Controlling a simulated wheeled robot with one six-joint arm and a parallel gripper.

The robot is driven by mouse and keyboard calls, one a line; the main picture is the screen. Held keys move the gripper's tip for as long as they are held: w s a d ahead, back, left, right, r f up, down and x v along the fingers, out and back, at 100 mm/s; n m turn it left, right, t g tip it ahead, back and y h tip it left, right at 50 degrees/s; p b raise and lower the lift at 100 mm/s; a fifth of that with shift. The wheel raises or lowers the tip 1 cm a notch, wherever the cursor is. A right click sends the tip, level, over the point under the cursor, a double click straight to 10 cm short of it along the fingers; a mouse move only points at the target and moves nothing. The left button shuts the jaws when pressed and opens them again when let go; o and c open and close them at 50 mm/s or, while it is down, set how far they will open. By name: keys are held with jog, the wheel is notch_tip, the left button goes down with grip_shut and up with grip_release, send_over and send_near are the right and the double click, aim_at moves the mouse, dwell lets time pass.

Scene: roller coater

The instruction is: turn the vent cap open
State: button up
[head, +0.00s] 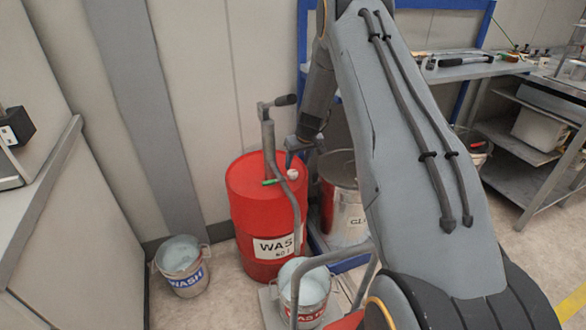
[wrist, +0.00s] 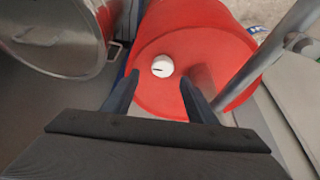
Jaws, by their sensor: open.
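The vent cap (wrist: 162,66) is a small white round cap with a dark slot, on the top of the red drum (wrist: 150,95). In the head view the cap (head: 293,174) shows at the right of the lid of the drum (head: 258,218). My gripper (wrist: 160,85) is open and empty. In the wrist view the cap lies between and a little beyond the two fingertips, and I see no contact. In the head view my gripper (head: 292,158) is just above the cap. The exact height of the gap cannot be told.
A hand pump with a bent pipe (head: 269,140) stands on the drum and runs down its front. A metal bin (head: 343,205) stands close on the right. Buckets stand at the drum's left (head: 182,265) and front (head: 305,290). A blue-framed bench (head: 450,70) is behind.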

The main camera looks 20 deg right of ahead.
aim_at(293, 172)
jog(key=x, duration=0.5)
jog(key=shift+a, duration=0.3)
jog(key=shift+w+f, duration=0.25)
jog(key=shift+f, duration=0.4)
jog(key=c, duration=1.1)
